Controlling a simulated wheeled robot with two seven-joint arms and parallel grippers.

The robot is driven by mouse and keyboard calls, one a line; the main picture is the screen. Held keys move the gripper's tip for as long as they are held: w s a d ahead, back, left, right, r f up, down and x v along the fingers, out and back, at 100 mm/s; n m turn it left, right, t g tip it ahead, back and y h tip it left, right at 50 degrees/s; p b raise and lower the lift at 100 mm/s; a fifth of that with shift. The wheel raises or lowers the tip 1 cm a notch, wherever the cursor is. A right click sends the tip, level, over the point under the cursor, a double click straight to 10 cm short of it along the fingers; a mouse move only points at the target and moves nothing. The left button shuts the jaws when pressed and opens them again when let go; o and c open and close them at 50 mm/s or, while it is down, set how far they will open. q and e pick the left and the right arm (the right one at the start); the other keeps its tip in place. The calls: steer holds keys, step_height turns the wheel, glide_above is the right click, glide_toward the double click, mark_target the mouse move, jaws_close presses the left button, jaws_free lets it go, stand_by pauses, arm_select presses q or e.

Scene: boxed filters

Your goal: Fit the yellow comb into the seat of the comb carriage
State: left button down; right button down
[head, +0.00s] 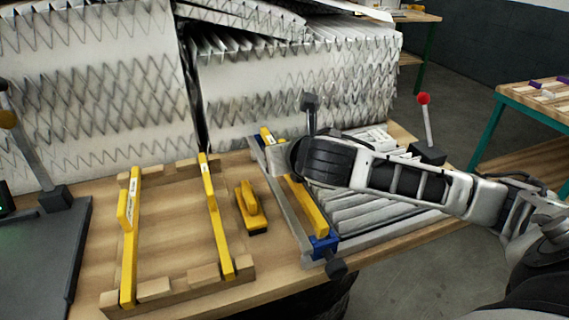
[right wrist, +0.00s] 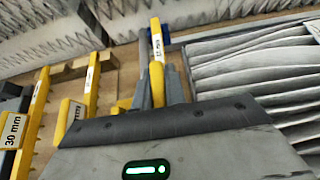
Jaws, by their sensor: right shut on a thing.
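The long yellow comb (head: 309,206) runs along the comb carriage, a grey rail (head: 284,204) with blue end blocks (head: 323,245). Its near end is at the near blue block; I cannot tell whether it sits fully down in the seat or just above it. My right gripper (head: 277,162) is over the comb's far half and hides part of it. In the right wrist view my right gripper (right wrist: 158,88) is shut on the yellow comb (right wrist: 156,75), and a blue end block (right wrist: 163,39) shows beyond. My left gripper is not in view.
A wooden rack (head: 185,287) at left holds two other yellow combs (head: 129,240) (head: 217,220). A yellow-handled tool (head: 251,206) lies between rack and carriage. A pleated filter (head: 365,212) lies right of the carriage. Tall pleated packs (head: 95,90) close off the back.

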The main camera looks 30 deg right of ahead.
step_height(320, 180, down, 2)
steer(key=shift+s+b, duration=0.1)
steer(key=shift+b, duration=0.75)
steer(key=shift+r, duration=0.2)
steer(key=shift+f, duration=0.1)
steer(key=c, duration=1.9)
jaws_free()
steer(key=shift+f, duration=0.15)
steer(key=o, duration=0.4)
steer(key=shift+o, duration=0.2)
